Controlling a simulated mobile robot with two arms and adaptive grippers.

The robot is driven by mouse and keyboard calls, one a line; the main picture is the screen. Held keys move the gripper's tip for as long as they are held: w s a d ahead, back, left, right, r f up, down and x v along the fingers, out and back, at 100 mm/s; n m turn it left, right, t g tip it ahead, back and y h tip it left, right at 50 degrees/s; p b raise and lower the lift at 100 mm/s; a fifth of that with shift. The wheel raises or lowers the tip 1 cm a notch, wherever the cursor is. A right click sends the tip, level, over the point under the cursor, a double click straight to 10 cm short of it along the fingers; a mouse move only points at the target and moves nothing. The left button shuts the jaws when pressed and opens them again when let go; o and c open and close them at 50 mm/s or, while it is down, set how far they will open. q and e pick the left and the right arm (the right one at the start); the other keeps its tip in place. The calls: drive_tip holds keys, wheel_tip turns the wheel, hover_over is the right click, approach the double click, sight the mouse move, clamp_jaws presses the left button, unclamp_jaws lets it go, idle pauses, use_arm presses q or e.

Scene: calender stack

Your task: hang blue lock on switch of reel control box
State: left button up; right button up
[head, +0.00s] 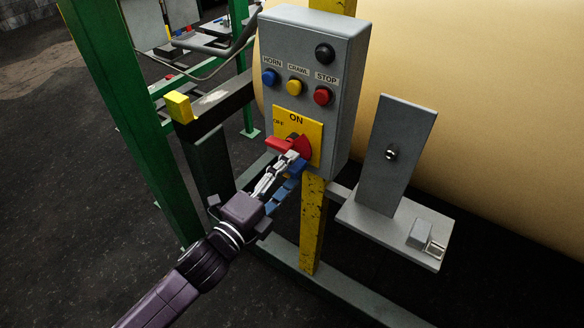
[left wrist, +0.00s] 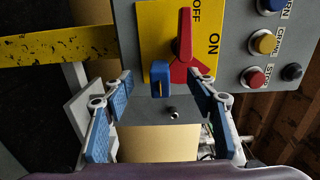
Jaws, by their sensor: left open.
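The blue lock (left wrist: 161,78) shows in the left wrist view beside the base of the red switch (left wrist: 184,50), against the yellow plate. It also shows in the head view (head: 297,166) just below the switch (head: 285,145), partly hidden by my fingers. Its shackle is hidden, so I cannot tell whether it is through the switch. The switch handle points toward OFF on the grey reel control box (head: 342,95). My left gripper (head: 293,163) is open, its blue-padded fingers on either side of the lock with gaps showing. My right gripper is not in view.
Blue, yellow and red buttons sit above the switch, with a black knob (head: 324,53). A yellow post (head: 313,225) stands under the box. A grey bracket (head: 400,150) is to the right, before a large cream roll (head: 500,100). A green frame (head: 125,100) stands left.

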use_arm(q)
drive_tip(key=shift+p+v, duration=0.3)
drive_tip(key=shift+v, duration=2.35)
